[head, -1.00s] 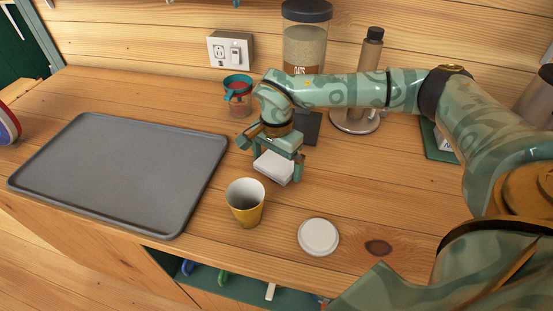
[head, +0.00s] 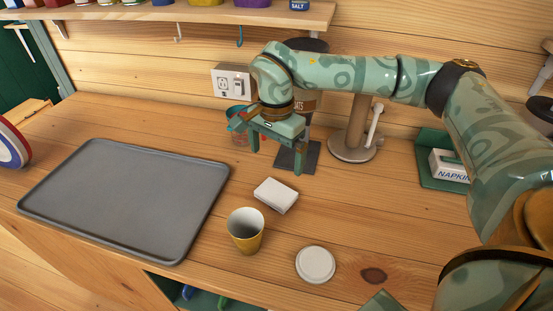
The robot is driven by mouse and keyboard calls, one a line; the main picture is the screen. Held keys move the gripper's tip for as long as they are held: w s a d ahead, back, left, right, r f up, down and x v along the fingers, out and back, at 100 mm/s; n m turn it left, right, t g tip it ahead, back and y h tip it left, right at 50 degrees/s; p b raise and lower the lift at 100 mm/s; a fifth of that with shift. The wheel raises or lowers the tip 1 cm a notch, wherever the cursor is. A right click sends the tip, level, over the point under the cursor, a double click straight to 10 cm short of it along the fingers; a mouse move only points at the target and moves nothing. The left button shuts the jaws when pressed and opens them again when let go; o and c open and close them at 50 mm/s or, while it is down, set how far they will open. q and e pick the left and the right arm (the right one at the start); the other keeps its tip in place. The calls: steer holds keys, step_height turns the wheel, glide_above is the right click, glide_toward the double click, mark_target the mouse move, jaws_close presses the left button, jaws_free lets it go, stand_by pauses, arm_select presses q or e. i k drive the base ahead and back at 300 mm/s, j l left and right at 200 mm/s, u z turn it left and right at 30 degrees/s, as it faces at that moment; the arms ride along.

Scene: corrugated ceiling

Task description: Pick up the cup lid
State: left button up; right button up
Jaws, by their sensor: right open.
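The cup lid (head: 315,264) is a round white disc lying flat on the wooden counter, right of the yellow cup (head: 246,231). The cup stands upright and open, with a pale inside. My right gripper (head: 276,160) is open and empty, pointing down above the counter. It is behind the cup and lid, well apart from both. A white box-shaped block (head: 276,195) lies on the counter between the gripper and the cup. My left gripper is not in the view.
A grey tray (head: 125,196) fills the left of the counter. Behind my right gripper are a red and teal container, a dark flat base and an oats jar, partly hidden. A paper towel stand (head: 352,142) and napkin holder (head: 451,166) stand at the back right.

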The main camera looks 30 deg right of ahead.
mark_target(316, 264)
steer(key=z, duration=1.45)
steer(key=k, duration=0.1)
